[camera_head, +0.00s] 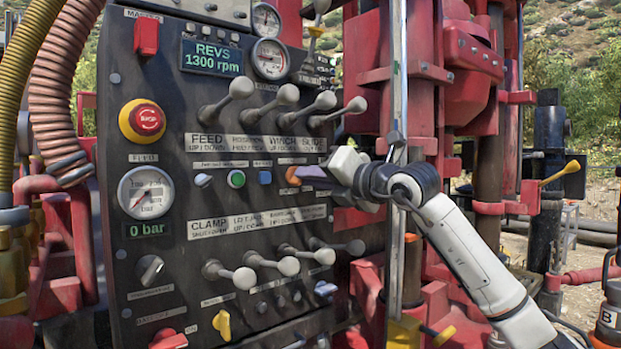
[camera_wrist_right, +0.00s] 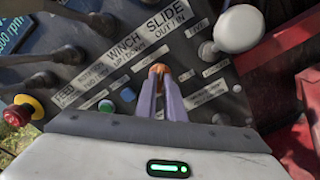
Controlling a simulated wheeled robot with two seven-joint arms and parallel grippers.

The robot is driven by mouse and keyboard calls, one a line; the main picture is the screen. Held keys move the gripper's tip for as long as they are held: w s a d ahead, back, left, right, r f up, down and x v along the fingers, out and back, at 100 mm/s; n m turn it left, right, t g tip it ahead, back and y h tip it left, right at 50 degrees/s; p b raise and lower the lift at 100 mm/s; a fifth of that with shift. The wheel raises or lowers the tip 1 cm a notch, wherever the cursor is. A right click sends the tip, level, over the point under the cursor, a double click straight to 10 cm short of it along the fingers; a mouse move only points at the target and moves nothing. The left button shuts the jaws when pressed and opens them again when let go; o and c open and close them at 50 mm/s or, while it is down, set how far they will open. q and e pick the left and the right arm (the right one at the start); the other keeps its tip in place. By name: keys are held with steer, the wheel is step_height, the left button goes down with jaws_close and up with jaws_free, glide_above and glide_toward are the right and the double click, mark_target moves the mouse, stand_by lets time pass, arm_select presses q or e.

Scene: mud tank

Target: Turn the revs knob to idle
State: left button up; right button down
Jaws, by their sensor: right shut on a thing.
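The revs display (camera_head: 212,58) at the top of the black control panel reads 1300 rpm. A small orange knob (camera_head: 292,176) sits at the right end of the middle row of small controls; its label is too small to read. My right gripper (camera_head: 303,175) reaches in from the right and is shut on this orange knob. In the right wrist view, the orange knob (camera_wrist_right: 160,68) shows between the tips of the pale purple fingers (camera_wrist_right: 160,82). The fingers hide part of the knob. My left gripper is not in view.
Long levers with grey ball ends (camera_head: 287,95) stick out above the knob row, and more levers (camera_head: 289,266) below. A red stop button (camera_head: 146,120) is at the left. A vertical metal bar (camera_head: 399,90) stands close to my right wrist.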

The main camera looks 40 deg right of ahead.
steer(key=shift+a+n+b, duration=0.1)
steer(key=shift+n+b, duration=0.3)
steer(key=shift+n, duration=3.8)
steer(key=c, duration=1.9)
jaws_free()
steer(key=shift+o, duration=0.2)
